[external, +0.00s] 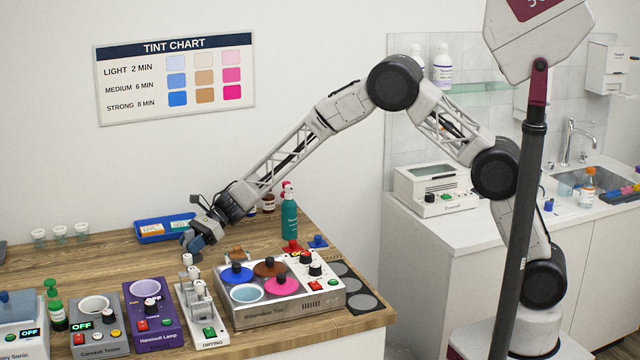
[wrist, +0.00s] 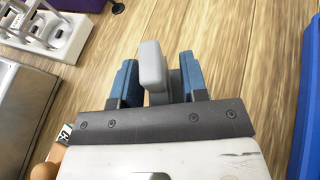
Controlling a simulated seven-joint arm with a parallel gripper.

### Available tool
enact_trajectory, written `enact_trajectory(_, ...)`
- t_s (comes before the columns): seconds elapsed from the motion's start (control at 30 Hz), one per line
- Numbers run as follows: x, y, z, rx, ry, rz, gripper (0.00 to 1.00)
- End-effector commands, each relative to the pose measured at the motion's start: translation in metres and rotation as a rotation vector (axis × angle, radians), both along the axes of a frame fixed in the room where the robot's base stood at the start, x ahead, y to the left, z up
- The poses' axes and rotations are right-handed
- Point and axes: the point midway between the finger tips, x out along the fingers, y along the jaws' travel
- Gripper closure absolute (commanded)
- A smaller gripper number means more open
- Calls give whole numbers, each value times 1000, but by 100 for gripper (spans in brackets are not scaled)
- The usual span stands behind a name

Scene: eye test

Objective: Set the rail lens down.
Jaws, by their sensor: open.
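My gripper (external: 196,241) is low over the wooden counter, between the blue tray and the drying stand. In the wrist view my gripper (wrist: 157,62) has its two blue fingers apart. A light grey upright block (wrist: 152,68) stands between them, with a darker grey part beside it. It may be the grip of the rail lens; no lens glass shows, and its foot is hidden by my gripper. I cannot tell whether it rests on the counter. The drying stand (external: 207,318) is nearer the camera; its pale rings (wrist: 45,27) show at upper left in the wrist view.
The blue tray (external: 163,228) is close behind my gripper, and at the right edge in the wrist view (wrist: 309,105). The metal tint bath (external: 270,310) and purple lamp (external: 155,318) stand nearer the camera. Bare wood (wrist: 245,45) surrounds the grey block. A green bottle (external: 289,218) stands to the right.

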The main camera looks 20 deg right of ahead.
Motion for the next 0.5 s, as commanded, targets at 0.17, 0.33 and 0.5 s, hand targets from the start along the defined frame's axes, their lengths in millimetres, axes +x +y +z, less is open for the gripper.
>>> enact_trajectory(0.17, 0, 0, 2, 0, 0, 0, 60)
enact_trajectory(0.33, 3, -6, 6, 0, 0, 0, 60)
enact_trajectory(0.5, 9, -21, 13, 1, 1, -1, 60)
